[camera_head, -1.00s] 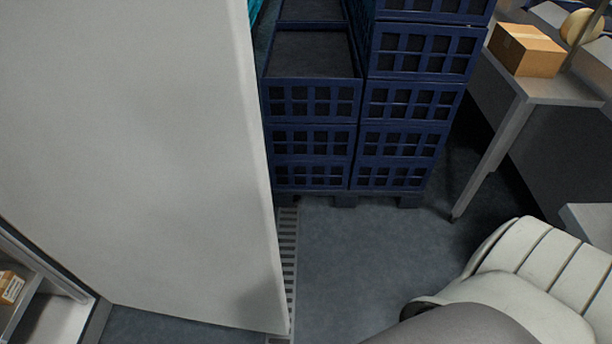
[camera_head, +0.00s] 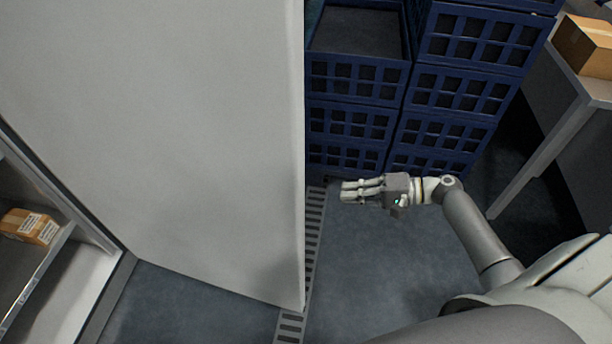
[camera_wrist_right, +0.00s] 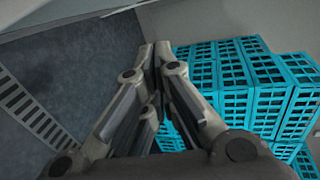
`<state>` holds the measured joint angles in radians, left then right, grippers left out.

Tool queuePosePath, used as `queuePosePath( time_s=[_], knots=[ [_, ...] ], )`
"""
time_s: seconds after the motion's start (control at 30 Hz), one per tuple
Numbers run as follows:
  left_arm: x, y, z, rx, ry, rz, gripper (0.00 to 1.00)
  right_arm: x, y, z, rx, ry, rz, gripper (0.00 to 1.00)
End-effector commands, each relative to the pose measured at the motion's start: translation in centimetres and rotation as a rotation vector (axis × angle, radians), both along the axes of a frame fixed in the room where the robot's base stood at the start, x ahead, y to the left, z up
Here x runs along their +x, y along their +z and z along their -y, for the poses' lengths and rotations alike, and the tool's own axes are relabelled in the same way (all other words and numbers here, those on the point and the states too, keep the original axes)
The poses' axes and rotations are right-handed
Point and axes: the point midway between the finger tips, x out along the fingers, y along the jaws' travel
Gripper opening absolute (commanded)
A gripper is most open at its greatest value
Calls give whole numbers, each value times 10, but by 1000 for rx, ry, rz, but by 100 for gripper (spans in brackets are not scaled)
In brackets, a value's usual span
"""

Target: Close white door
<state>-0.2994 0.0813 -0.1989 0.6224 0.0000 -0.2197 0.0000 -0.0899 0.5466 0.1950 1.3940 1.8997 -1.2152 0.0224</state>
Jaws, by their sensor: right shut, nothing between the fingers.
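The white door (camera_head: 160,130) stands open and fills the left and middle of the head view. Its free edge runs down near the middle of the picture, above a floor grate. My right gripper (camera_head: 346,190) is shut and empty, pointing left. It shows to the right of the door's free edge, with a gap between them in the picture. In the right wrist view the fingers (camera_wrist_right: 155,60) are together with nothing between them, and a pale surface lies beyond. My left gripper is not in view.
Blue crates (camera_head: 355,80) are stacked behind the door's edge and to its right. A table (camera_head: 560,120) with a cardboard box (camera_head: 588,45) stands at the right. A shelf (camera_head: 50,265) with small boxes (camera_head: 30,226) is at the lower left. A floor grate (camera_head: 313,235) runs beside the door.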

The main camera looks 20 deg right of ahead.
Motion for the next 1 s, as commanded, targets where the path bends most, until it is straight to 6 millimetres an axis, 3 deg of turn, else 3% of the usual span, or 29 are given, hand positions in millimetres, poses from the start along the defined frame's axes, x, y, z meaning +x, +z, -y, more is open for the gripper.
queuePosePath(
  time_s=[0.03, 0.1, 0.2, 0.3, 0.47, 0.9, 1.0],
  knots=[
    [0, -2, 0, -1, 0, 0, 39, 2, 31, -1, 46, 33, 53, 0],
    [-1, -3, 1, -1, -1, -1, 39, 1, 66, -3, 105, 74, 111, 0],
    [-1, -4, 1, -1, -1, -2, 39, -3, 100, -4, 160, 118, 168, 0],
    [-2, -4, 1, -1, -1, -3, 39, -5, 115, -6, 186, 140, 194, 0],
    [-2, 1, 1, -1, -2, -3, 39, 0, 120, -18, 193, 145, 199, 0],
    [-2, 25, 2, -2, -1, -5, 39, 40, 121, -99, 192, 144, 198, 0],
    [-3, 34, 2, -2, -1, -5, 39, 24, 120, -107, 191, 143, 193, 0]
  ],
)
